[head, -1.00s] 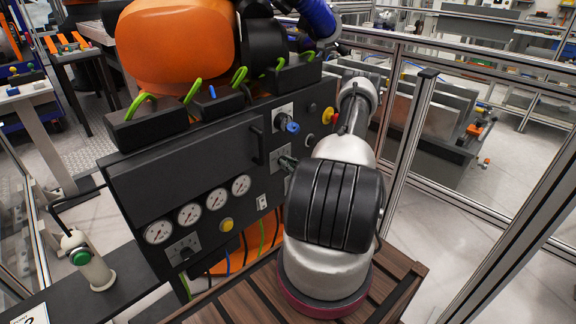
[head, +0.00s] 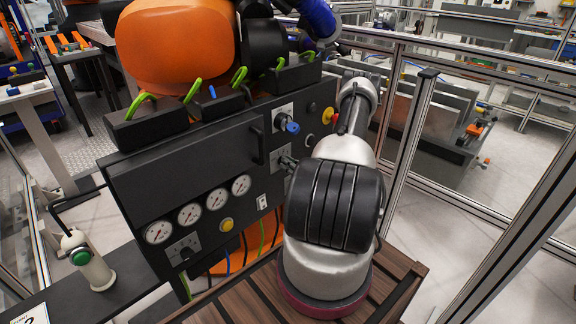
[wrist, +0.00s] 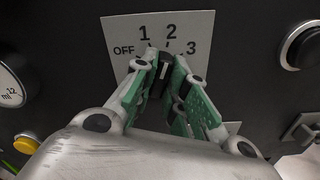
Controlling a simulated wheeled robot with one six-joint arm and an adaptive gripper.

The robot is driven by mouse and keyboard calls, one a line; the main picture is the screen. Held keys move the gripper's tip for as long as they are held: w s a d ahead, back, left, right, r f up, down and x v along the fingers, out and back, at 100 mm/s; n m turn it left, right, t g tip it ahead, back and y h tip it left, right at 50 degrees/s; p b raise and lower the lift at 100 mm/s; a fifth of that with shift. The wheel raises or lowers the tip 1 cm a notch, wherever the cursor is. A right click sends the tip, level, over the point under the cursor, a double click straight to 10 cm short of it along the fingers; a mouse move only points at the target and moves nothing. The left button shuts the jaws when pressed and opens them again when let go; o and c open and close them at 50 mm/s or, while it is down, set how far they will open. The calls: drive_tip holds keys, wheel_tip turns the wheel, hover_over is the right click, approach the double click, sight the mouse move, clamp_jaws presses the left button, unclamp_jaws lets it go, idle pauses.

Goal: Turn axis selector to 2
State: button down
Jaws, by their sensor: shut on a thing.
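The axis selector is a small black knob (wrist: 165,70) on a pale plate (wrist: 120,33) marked OFF, 1, 2 and 3, in the wrist view. A white line on the knob points roughly up, between the 1 and the 2; its exact setting is hard to tell. My gripper (wrist: 165,75), with green finger pads, is closed around the knob, one finger on each side. The fingers hide part of the plate. In the head view my gripper (head: 287,164) reaches the plate on the dark panel (head: 150,188), and my arm hides part of this area.
Several gauges (head: 189,214) and a yellow button (head: 226,224) are at lower left. A metal-framed fence (head: 405,150) stands to the right.

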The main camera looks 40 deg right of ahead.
idle(0.3)
drive_tip(key=c, duration=1.4)
unclamp_jaws()
drive_tip(key=shift+c, duration=0.2)
drive_tip(key=shift+s, duration=0.1)
drive_tip(key=s, duration=1.1)
drive_tip(key=shift+s+d, duration=0.4)
drive_tip(key=shift+d, duration=0.05)
